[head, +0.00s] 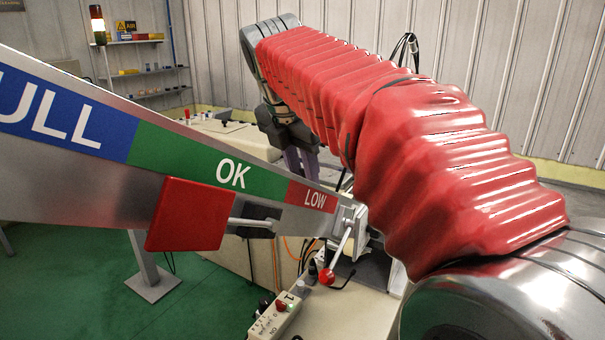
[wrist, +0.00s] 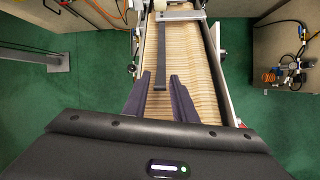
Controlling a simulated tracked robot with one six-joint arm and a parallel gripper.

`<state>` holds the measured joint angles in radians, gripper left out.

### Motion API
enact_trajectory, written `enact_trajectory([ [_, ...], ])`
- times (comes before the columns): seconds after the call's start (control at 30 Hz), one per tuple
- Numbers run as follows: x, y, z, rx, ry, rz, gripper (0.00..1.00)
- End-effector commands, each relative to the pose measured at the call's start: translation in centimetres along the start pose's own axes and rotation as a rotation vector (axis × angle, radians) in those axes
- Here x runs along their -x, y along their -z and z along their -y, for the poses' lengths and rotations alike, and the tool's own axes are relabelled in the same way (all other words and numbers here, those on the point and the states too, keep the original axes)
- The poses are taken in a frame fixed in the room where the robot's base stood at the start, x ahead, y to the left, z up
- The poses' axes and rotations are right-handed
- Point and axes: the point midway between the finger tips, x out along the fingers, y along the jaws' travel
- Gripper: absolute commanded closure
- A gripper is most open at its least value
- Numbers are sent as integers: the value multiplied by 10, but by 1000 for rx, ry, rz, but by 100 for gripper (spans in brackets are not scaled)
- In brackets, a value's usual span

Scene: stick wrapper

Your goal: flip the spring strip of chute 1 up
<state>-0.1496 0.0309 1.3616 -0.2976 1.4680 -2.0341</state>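The spring strip (wrist: 164,55) shows in the wrist view as a long dark flat bar. It lies lengthwise over a bed of pale wooden sticks (wrist: 194,55) in the chute (wrist: 216,72). My gripper (wrist: 161,75) is open, its two dark purple fingers either side of the strip's near end in the picture. I cannot tell how far above the strip the fingers are. In the head view my gripper (head: 300,160) shows partly behind the chute's labelled side plate (head: 85,190), which hides the fingertips and the strip.
The plate carries FULL, OK and LOW labels and a red square flag (head: 190,215). A red-knobbed lever (head: 328,276) and a switch box marked 1 (head: 275,316) stand near the low end. Pneumatic parts (wrist: 285,72) sit on a cabinet at right in the wrist view.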

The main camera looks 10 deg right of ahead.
Motion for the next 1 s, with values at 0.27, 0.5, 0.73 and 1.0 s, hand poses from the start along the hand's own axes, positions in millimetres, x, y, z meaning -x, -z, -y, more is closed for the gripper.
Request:
enact_trajectory([
  [0.27, 0, 0, 0, 0, 0, 0, 94],
  [0.5, 0, 0, 0, 0, 0, 0, 100],
  [0.73, 0, 0, 0, 0, 0, 0, 100],
  [1.0, 0, 0, 0, 0, 0, 0, 100],
])
